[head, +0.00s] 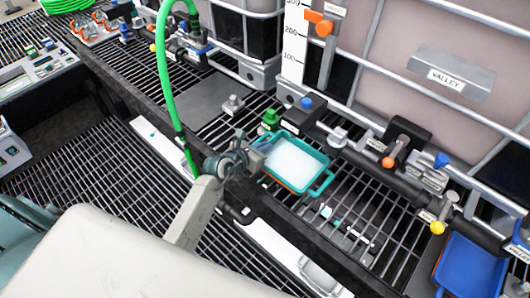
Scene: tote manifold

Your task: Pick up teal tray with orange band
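The teal tray (315,181) sits on the dark grating shelf in the middle of the head view, with a handle loop at its lower right corner. A white area fills its inside, and I cannot tell whether this is a liquid or a liner. A strip of orange shows along its lower left side. My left gripper (256,157) is at the left edge of the tray, close to or touching the rim. Its fingers are small and partly hidden, so I cannot tell whether they are closed on the rim. My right gripper is not in view.
A dark pipe with valves (390,162) runs behind the tray, in front of large pale tanks (400,60). A green hose (162,70) hangs at the left. A blue tray (470,268) is at lower right. Small pieces (340,224) lie on the grating right of the teal tray.

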